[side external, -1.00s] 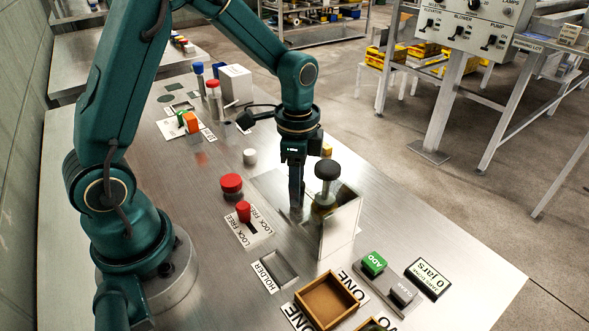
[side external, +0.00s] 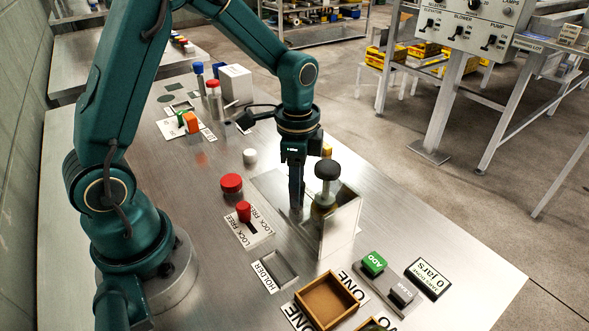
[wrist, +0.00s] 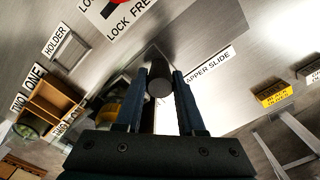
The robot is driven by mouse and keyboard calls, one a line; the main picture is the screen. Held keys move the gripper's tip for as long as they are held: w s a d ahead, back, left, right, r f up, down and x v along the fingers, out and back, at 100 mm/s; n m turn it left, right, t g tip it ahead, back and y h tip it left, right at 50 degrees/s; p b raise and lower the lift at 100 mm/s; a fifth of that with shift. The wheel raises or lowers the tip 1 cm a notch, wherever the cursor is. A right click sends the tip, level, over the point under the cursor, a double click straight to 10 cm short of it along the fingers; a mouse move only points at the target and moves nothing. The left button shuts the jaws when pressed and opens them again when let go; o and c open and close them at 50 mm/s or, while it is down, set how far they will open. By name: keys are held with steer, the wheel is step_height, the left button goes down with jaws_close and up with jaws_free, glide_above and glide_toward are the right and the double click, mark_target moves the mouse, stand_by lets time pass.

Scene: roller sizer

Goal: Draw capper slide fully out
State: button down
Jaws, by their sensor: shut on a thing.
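My gripper (side external: 296,208) points straight down at the capper, a boxy fixture with a shiny metal side panel (side external: 341,222). In the wrist view its fingers (wrist: 161,74) are shut on a dark round knob (wrist: 158,84), beside a white label (wrist: 210,70) reading "APPER SLIDE". In the side view the fingers hide this knob. A larger black knob (side external: 327,169) on a stem stands just right of the fingers. A yellowish jar-like shape, partly hidden, shows beside the left finger in the wrist view (wrist: 110,113).
A red lock knob (side external: 243,210) stands on the LOCK/FREE plate, left of the gripper. In front are an empty HOLDER recess (side external: 281,269), a wooden tray (side external: 327,301), a green ADD button (side external: 373,262) and a jar counter (side external: 427,279). A red-capped item (side external: 231,186) stands behind the lock plate.

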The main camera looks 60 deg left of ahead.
steer(key=shift+a, duration=0.1)
steer(key=a, duration=1.1)
steer(key=shift+a, duration=0.3)
steer(key=c, duration=0.5)
jaws_free()
steer(key=shift+w, duration=0.1)
steer(key=shift+d, duration=0.1)
steer(key=shift+r, duration=0.1)
step_height(320, 180, up, 5)
